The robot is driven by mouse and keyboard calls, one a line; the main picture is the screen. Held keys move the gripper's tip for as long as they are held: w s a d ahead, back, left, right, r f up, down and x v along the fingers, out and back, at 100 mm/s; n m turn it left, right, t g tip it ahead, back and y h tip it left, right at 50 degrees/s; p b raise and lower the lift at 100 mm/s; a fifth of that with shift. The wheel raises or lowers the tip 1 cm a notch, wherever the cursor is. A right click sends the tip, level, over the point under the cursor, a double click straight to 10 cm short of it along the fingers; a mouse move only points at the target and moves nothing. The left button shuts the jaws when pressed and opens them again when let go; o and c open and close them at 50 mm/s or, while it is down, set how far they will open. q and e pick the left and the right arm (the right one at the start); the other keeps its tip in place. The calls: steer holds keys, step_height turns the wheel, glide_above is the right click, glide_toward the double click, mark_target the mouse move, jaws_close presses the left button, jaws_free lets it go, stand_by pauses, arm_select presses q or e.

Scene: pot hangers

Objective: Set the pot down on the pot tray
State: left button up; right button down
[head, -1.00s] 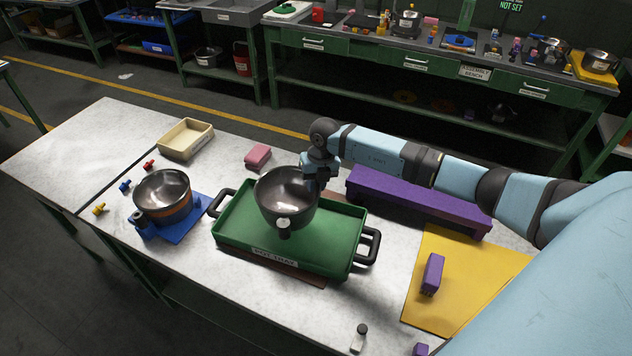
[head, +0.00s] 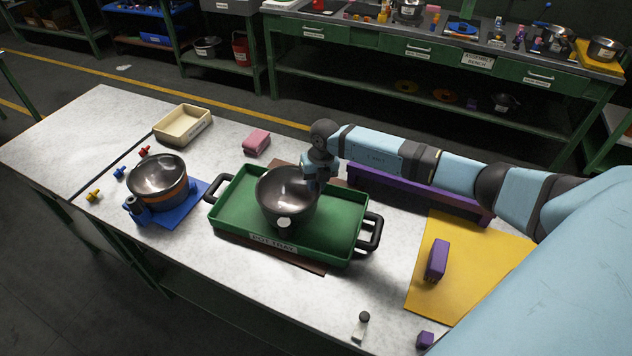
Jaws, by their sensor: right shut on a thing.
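The pot (head: 287,205) is a dark metal bowl shape with a pale round knob on its near side. It is over the green pot tray (head: 337,240), within its walls. I cannot tell whether its base touches the tray floor. My right gripper (head: 316,184) is shut on the pot at its far right rim; the fingertips are partly hidden. The tray has black handles at both ends and a label reading "POT TRAY" on its near wall. My left gripper is not in view.
Left of the tray, another pot with an orange band (head: 160,183) stands on a blue mat (head: 187,212). A cream bin (head: 183,126) and pink block (head: 257,143) lie behind. A purple bar (head: 420,190) lies behind right. A yellow mat (head: 465,265) holds a purple block (head: 437,259).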

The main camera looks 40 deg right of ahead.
steer(key=shift+f+b, duration=0.4)
steer(key=shift+f, duration=0.1)
stand_by(0.3)
steer(key=c, duration=1)
jaws_free()
steer(key=shift+o, duration=0.2)
step_height(320, 180, up, 24)
steer(key=d+p, duration=0.2)
steer(key=p, duration=0.2)
steer(key=shift+s+f, duration=0.15)
steer(key=shift+s, duration=0.15)
